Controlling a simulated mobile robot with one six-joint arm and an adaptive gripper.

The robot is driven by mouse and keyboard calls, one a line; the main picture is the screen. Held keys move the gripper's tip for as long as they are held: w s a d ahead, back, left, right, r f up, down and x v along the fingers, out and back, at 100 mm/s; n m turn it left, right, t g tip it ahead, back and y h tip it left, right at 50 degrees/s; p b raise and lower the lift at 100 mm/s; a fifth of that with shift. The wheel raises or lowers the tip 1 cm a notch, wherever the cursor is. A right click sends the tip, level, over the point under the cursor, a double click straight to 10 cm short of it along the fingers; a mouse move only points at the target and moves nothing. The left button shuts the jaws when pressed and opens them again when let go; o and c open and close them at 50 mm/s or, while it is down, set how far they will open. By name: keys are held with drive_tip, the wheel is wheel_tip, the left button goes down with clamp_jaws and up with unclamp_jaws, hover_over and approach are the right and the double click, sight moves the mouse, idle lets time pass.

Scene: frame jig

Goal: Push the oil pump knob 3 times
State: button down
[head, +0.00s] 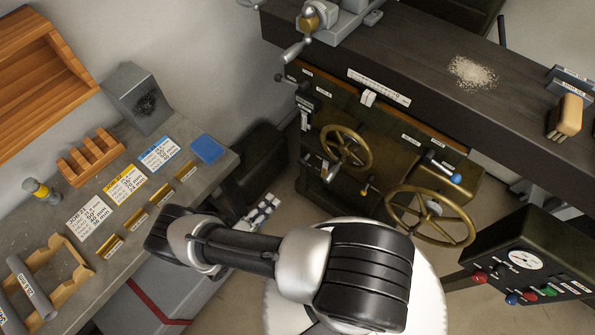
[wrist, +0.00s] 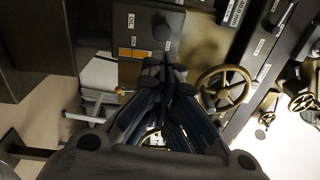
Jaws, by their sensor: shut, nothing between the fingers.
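My gripper (wrist: 165,75) is shut and empty in the wrist view, its dark fingertips together at the middle. Contact between fingertips and panel cannot be told. In the head view, the olive machine front carries a small yellow knob (head: 364,190) and a blue ball handle (head: 457,178). My fingertips are not clearly visible there.
Brass handwheels (head: 345,147) and (head: 430,216) stick out from the machine front. A control box (head: 530,255) with coloured buttons is at the right. A grey bench (head: 140,205) with cards and wooden racks is at the left. Bare floor shows between bench and machine.

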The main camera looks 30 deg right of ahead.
sight(304, 166)
drive_tip(key=shift+a+n, duration=0.1)
drive_tip(key=shift+n, duration=0.3)
drive_tip(key=x, duration=1.4)
drive_tip(key=shift+b, duration=0.3)
